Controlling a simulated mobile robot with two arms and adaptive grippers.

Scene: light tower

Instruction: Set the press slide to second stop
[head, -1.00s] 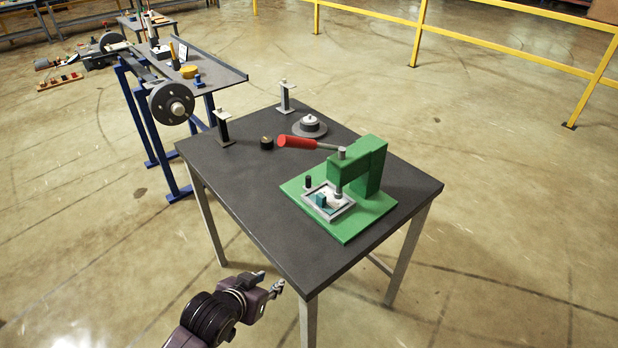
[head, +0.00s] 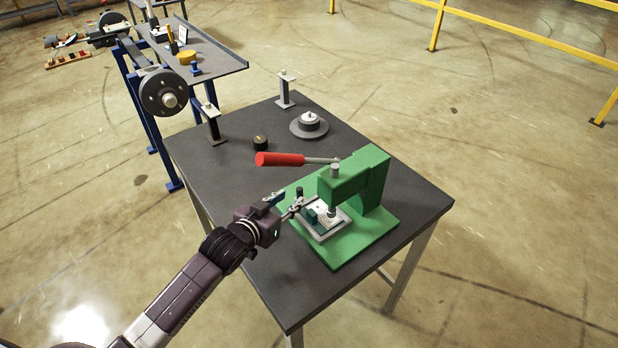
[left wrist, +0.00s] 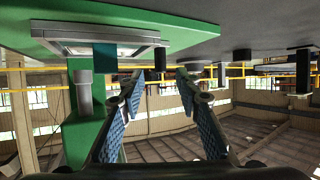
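The green press (head: 368,190) stands on its green base plate near the table's right side. A light grey framed slide (head: 326,236) with a teal block (head: 310,216) sits on the plate under the press head; the teal block also shows in the left wrist view (left wrist: 106,57). A small black peg (head: 299,191) stands beside the frame and shows between the fingers in the left wrist view (left wrist: 160,60). My left gripper (head: 293,199) is open and empty, at the plate's left edge close to the frame and peg. Contact cannot be told. My right gripper is out of view.
The press's red-handled lever (head: 280,160) reaches left above the dark table (head: 225,165). A black knob (head: 260,143), a round grey disc (head: 309,125) and two small posts stand further back. The table's front left part is clear.

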